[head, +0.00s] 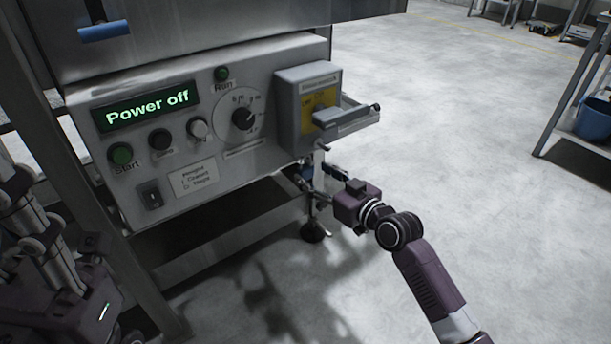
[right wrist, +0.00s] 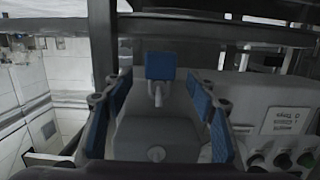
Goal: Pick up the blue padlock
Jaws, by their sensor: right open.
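The blue padlock (head: 306,172) hangs below the grey switch box at the right end of the control panel, partly hidden by my right gripper in the head view. In the right wrist view the padlock (right wrist: 161,66) shows as a blue block with a pale shackle, upside down. My right gripper (head: 318,180) is open and points at it. In the right wrist view its two blue-padded fingers (right wrist: 160,95) stand on either side, with the padlock centred beyond them. I see no contact.
The grey switch box (head: 309,82) with a yellow plate and a jutting handle (head: 345,117) is just above the padlock. The control panel (head: 215,155) reads "Power off". A machine foot (head: 314,232) stands below. The floor to the right is open; a shelf with a blue bucket (head: 594,118) is farther right.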

